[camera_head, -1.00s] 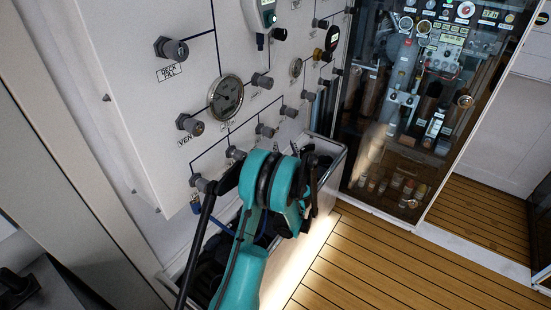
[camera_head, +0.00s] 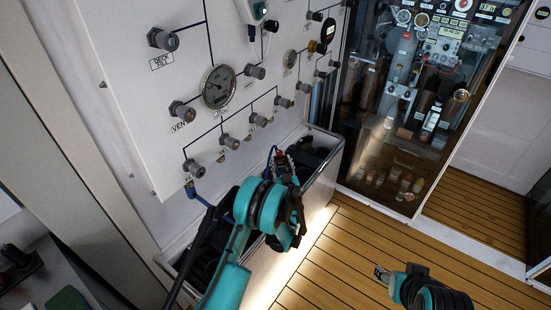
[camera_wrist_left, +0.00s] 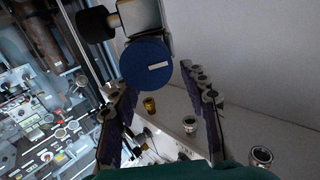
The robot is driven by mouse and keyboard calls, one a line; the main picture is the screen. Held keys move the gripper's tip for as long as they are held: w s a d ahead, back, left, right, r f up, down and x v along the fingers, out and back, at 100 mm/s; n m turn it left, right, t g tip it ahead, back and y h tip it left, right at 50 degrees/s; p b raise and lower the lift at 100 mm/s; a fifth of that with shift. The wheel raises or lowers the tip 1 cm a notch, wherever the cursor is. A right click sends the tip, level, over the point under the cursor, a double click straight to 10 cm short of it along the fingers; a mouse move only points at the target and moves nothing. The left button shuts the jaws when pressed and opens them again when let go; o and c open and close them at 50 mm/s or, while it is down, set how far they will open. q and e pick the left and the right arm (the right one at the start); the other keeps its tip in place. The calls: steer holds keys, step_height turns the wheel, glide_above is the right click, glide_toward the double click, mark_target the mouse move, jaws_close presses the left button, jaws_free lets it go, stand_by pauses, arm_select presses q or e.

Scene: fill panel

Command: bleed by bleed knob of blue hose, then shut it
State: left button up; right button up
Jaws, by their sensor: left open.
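My left gripper (camera_head: 284,160) is in front of the panel's lower edge, over the open bin, and its fingers are partly hidden by my teal wrist. In the left wrist view its two fingers (camera_wrist_left: 163,115) stand apart, with nothing held between them. A blue round face with a white label (camera_wrist_left: 147,65), on a metal fitting with a black knob (camera_wrist_left: 97,24), shows beyond the fingers. I cannot tell whether this is the bleed knob. A blue hose (camera_head: 203,199) hangs below the leftmost lower panel knob (camera_head: 195,167). My right gripper (camera_head: 381,273) is low at the right; its jaws are unclear.
The white panel (camera_head: 130,120) carries several grey knobs and a round gauge (camera_head: 218,87). A metal bin (camera_head: 325,165) with dark contents stands under it. A glass-fronted cabinet (camera_head: 410,120) stands to the right. The wooden floor (camera_head: 350,240) is mostly clear.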

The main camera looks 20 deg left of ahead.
mark_target(278, 155)
arm_select(q)
steer(key=shift+b+x, duration=0.4)
steer(key=shift+x, duration=1.45)
steer(key=shift+d, duration=0.1)
steer(key=shift+c, duration=0.3)
jaws_close()
steer(key=shift+m+h, duration=0.3)
steer(key=shift+h, duration=0.1)
steer(key=m+h, duration=0.1)
steer(key=h, duration=0.1)
steer(key=a+m+t+h, duration=0.1)
steer(key=m+h, duration=0.1)
steer(key=h, duration=0.1)
steer(key=shift+s+m+t+h, duration=0.1)
steer(key=shift+m+t+h, duration=0.2)
steer(key=m+h, duration=0.2)
steer(key=h, duration=0.1)
steer(key=m+g+h, duration=0.1)
steer(key=m+h, duration=0.1)
steer(key=h, duration=0.2)
steer(key=shift+a+m, duration=0.15)
steer(key=shift+m, duration=0.15)
steer(key=shift+h, duration=0.3)
